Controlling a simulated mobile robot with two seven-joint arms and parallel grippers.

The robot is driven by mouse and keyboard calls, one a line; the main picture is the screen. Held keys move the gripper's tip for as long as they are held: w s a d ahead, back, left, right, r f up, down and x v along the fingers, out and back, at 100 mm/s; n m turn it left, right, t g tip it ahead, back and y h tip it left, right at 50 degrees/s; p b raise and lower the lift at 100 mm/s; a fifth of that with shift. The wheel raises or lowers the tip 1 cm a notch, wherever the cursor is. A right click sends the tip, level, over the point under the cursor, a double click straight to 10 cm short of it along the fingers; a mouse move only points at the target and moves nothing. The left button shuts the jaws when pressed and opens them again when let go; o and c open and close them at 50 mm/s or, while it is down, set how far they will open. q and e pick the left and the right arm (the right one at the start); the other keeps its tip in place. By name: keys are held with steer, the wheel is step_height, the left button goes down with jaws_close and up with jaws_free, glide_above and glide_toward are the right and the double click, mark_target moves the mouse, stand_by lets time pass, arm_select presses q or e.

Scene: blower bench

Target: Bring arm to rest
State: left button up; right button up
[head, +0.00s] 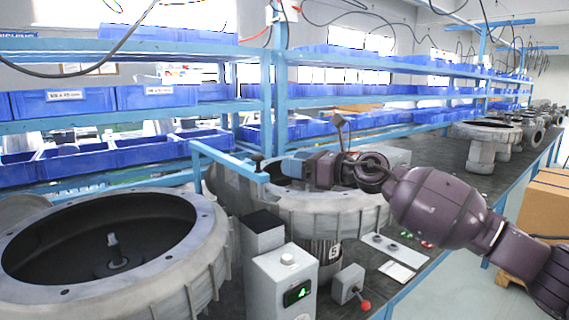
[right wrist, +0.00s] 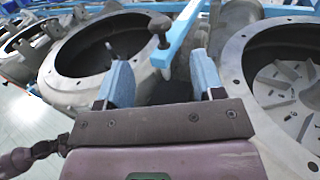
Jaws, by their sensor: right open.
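My right arm comes in from the right in the head view, in purple and dark grey. Its gripper (head: 292,166) is over the middle blower housing (head: 335,208), close to the end of a blue bar (head: 228,158). In the right wrist view my right gripper (right wrist: 161,82) has its two blue-padded fingers wide apart, with nothing held. A dark knobbed pin (right wrist: 159,32) stands just beyond the fingertips; whether it touches them I cannot tell. My left gripper is not in view.
A large open blower housing (head: 205,270) fills the front left. A grey box with a green display (head: 283,285) and a red-knobbed lever box (head: 348,287) stand at the front. Blue shelves with bins (head: 155,97) run behind. Cardboard boxes (head: 545,205) stand at the right.

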steer(key=shift+s+d, duration=0.1)
steer(key=shift+d, duration=0.05)
stand_by(0.3)
step_height(320, 180, up, 6)
steer(key=s+m+t+y, duration=0.1)
steer(key=m+t+y, duration=0.1)
steer(key=m, duration=0.4)
steer(key=s+d+f+n+t+h, duration=0.1)
steer(key=s+d+f+n+h, duration=0.5)
steer(key=f+n, duration=0.7)
steer(key=s+d+f+n+t+h, duration=0.3)
steer(key=s+f+n, duration=0.55)
steer(key=f, duration=0.65)
steer(key=s+d+f+n+h, duration=0.5)
steer(key=f+n, duration=0.9)
steer(key=s+d+f+m+g+h, duration=0.1)
steer(key=s+d+f+m+g, duration=0.1)
steer(key=s+f, duration=0.5)
steer(key=s+d+f+m+g+h, duration=0.1)
steer(key=s+d+f+m+h, duration=0.1)
steer(key=s+f, duration=0.5)
steer(key=s, duration=0.5)
steer(key=shift+d+f+g, duration=0.2)
steer(key=shift+f+g, duration=0.05)
steer(key=shift+g, duration=0.15)
